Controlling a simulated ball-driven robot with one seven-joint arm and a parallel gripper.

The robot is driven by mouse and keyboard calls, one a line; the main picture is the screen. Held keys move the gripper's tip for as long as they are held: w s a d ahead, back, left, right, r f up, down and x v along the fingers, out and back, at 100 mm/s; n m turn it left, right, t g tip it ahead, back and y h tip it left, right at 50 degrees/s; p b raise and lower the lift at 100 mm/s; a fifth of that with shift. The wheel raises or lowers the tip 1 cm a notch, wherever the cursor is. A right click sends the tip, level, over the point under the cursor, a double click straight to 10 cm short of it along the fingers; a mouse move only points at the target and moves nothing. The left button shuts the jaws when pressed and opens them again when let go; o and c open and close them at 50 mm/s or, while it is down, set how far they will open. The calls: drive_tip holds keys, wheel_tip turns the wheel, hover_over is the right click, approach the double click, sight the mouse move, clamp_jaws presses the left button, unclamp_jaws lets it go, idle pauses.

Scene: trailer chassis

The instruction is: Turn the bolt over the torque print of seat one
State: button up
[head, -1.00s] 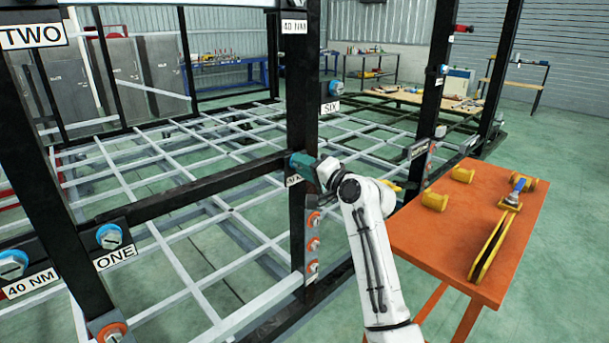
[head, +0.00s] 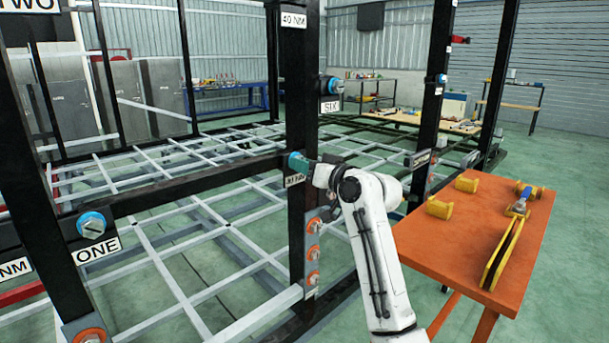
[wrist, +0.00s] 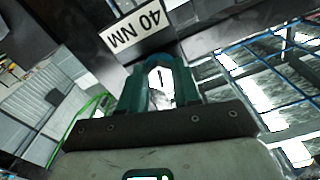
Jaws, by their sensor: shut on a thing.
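My gripper (head: 298,163), with teal fingers, is at the black post where the crossbeam meets it. In the wrist view the gripper (wrist: 160,92) is shut on a pale slotted bolt head (wrist: 160,82), with blue behind it; its slot runs roughly upright in that picture. A torque print (wrist: 147,27) reading 40 NM is on the metal beside it; it is partly hidden in the head view (head: 295,180). The ONE label (head: 97,250) is at the left, below another blue-ringed bolt (head: 92,225), well apart from my gripper.
An orange table (head: 460,245) with yellow parts stands at the right. Another blue bolt (head: 332,85) is above the SIX label (head: 331,105). Several orange-ringed bolts line the post below my gripper. A pale grid frame (head: 190,235) fills the floor behind the crossbeam.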

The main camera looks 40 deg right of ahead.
drive_tip(key=n+b, duration=0.4)
drive_tip(key=n, duration=0.2)
drive_tip(key=n+b, duration=0.4)
drive_tip(key=n, duration=0.2)
drive_tip(key=shift+w+d+f+n, duration=0.1)
drive_tip(key=shift+d+n, duration=0.05)
drive_tip(key=shift+n, duration=0.25)
idle(0.3)
drive_tip(key=o, duration=1)
drive_tip(key=shift+o, duration=0.3)
drive_tip(key=shift+d, duration=0.1)
drive_tip(key=s, duration=1)
drive_tip(key=shift+s+d, duration=0.15)
drive_tip(key=shift+s, duration=0.25)
